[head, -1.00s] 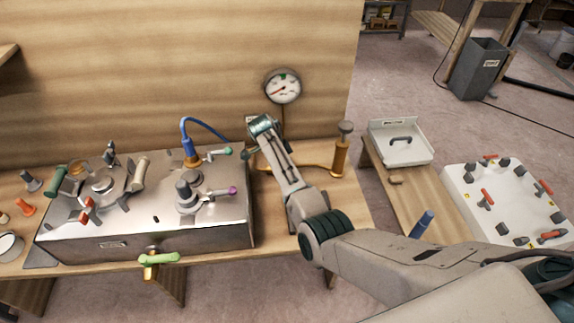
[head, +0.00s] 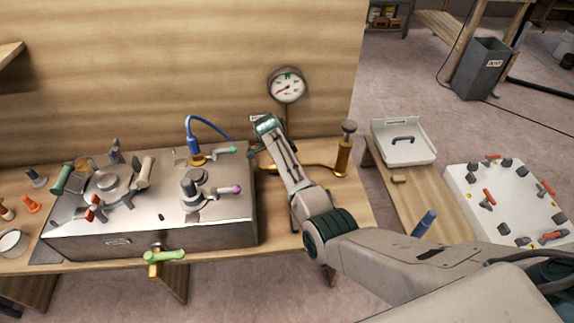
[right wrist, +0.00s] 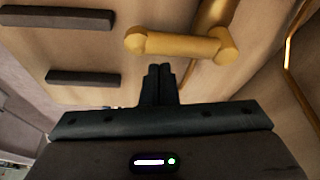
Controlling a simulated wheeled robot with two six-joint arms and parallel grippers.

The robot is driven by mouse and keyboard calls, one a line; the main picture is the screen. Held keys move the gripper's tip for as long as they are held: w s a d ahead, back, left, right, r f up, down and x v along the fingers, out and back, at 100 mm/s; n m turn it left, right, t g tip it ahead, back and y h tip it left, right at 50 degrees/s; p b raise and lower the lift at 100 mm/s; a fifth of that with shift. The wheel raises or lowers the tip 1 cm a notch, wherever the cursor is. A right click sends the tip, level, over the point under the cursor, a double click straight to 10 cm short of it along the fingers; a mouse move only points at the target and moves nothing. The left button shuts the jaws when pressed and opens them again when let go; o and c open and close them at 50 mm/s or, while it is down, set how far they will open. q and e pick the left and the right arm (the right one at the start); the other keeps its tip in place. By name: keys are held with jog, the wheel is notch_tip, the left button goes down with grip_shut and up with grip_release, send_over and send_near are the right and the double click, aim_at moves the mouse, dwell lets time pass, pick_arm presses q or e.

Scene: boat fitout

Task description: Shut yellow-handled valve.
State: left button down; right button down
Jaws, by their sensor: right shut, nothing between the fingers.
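The yellow handle (right wrist: 180,43) shows in the right wrist view as a lever with a rounded free end at left, joined at right to a yellow stem (right wrist: 214,14). In the head view I cannot make it out; my right arm covers part of that area. My right gripper (right wrist: 160,85) is shut and empty. Its fingertips appear just below the lever in the picture; whether they touch it I cannot tell. In the head view my right arm reaches to the bench by the right end of the metal box. My left gripper is not in view.
The metal box (head: 215,226) carries several levers, with a green-handled valve (head: 165,256) on its front. A gauge (head: 288,86) hangs on the wooden wall. A brass post (head: 343,157) with a pipe stands right of my arm. A white tray (head: 420,150) lies further right.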

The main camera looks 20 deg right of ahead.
notch_tip(320, 180, up, 10)
jog(key=b, duration=0.1)
jog(key=shift+a+b, duration=0.3)
jog(key=shift+b, duration=0.1)
